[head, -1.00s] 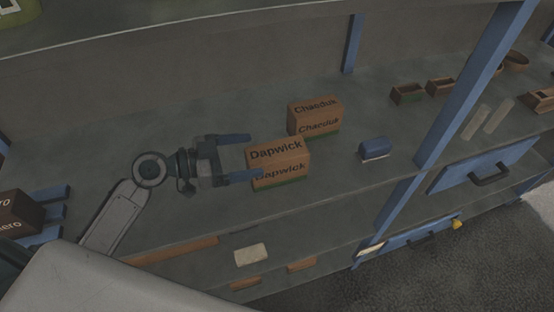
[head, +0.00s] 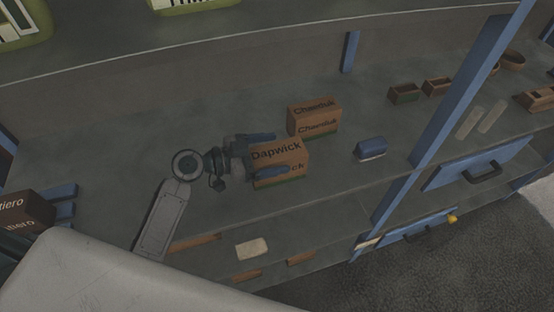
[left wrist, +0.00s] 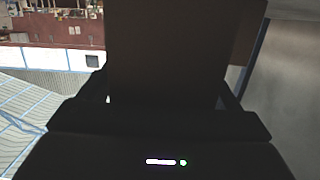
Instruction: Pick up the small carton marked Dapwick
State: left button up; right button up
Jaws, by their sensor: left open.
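The small orange-brown carton marked Dapwick (head: 290,152) stands upright on the grey shelf in the head view, with a green band at its bottom. My left gripper (head: 281,153) is open, with one finger along the carton's far side and one across its near face, hiding part of the lower lettering. I cannot tell whether the fingers touch it. In the left wrist view a dark block, apparently the carton (left wrist: 165,50), fills the space between the fingers. My right gripper is not in view.
A similar carton marked Chaeduk (head: 314,119) stands just behind. A blue object (head: 371,148) lies to the right, before a blue post (head: 440,125). A dark brown box (head: 25,211) is at the far left.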

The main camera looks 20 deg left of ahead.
pick_arm(q)
jog(key=c, duration=1.4)
jog(key=shift+r, duration=0.15)
